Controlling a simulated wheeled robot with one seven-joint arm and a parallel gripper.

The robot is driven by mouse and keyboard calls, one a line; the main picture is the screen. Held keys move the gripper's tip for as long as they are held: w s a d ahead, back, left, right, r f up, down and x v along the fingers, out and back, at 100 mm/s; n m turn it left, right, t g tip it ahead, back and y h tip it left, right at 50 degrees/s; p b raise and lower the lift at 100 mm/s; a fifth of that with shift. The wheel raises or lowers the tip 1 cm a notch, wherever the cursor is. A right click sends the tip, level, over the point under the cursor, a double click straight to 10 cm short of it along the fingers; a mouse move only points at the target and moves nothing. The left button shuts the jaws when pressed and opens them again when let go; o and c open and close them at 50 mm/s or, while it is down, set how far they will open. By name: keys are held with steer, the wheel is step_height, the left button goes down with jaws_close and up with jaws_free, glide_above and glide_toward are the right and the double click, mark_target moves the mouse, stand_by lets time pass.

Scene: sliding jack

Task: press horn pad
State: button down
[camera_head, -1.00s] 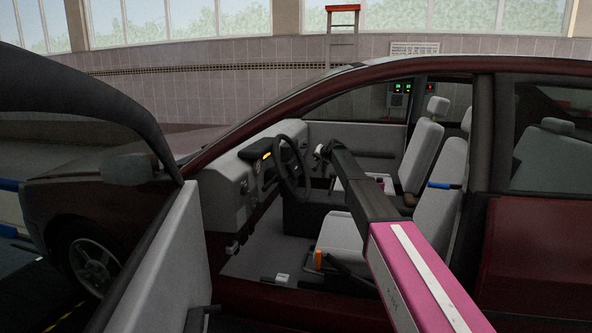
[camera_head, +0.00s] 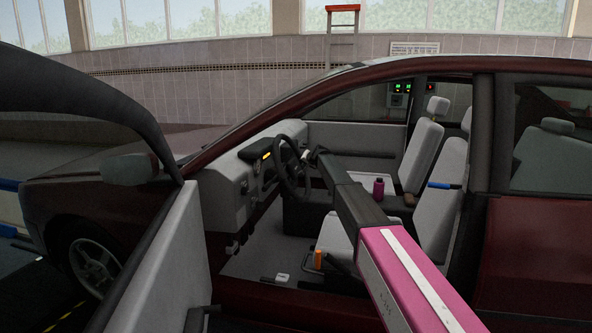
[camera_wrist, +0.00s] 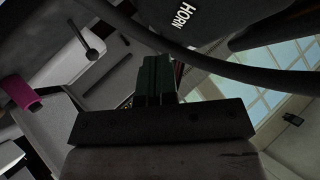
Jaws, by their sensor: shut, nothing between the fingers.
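The horn pad (camera_wrist: 215,22) is a dark pad marked "HORN" in white at the top of the wrist view. The steering wheel (camera_head: 291,170) stands in front of the dashboard in the head view, and its dark rim (camera_wrist: 205,61) curves across the wrist view. My gripper (camera_wrist: 156,62) is shut and empty, with its dark green fingers together just below the rim and the pad in the picture. In the head view my gripper (camera_head: 308,156) is at the right side of the wheel. I cannot tell whether the fingers touch the rim.
The open car door (camera_head: 160,270) is at the left. A pink cylinder (camera_head: 378,187) stands on a pale tray by the far seat; it also shows in the wrist view (camera_wrist: 20,92). The front seats (camera_head: 420,155) and an orange item (camera_head: 318,259) lie around my arm.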

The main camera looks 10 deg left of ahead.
mark_target(297, 167)
steer(key=shift+a+f, duration=0.35)
steer(key=shift+a, duration=0.45)
steer(key=shift+w+a, duration=0.1)
steer(key=shift+a, duration=0.1)
stand_by(1.3)
steer(key=shift+a+f, duration=0.15)
steer(key=shift+a+f, duration=0.2)
steer(key=shift+a, duration=0.25)
stand_by(0.9)
stand_by(0.4)
steer(key=shift+d+r, duration=0.35)
steer(key=shift+d, duration=0.4)
steer(key=d, duration=0.1)
steer(key=d+r, duration=0.1)
steer(key=d, duration=0.1)
steer(key=d+r, duration=0.1)
steer(key=shift+s+d+r, duration=0.1)
steer(key=shift+s+d, duration=0.1)
steer(key=shift+d, duration=0.1)
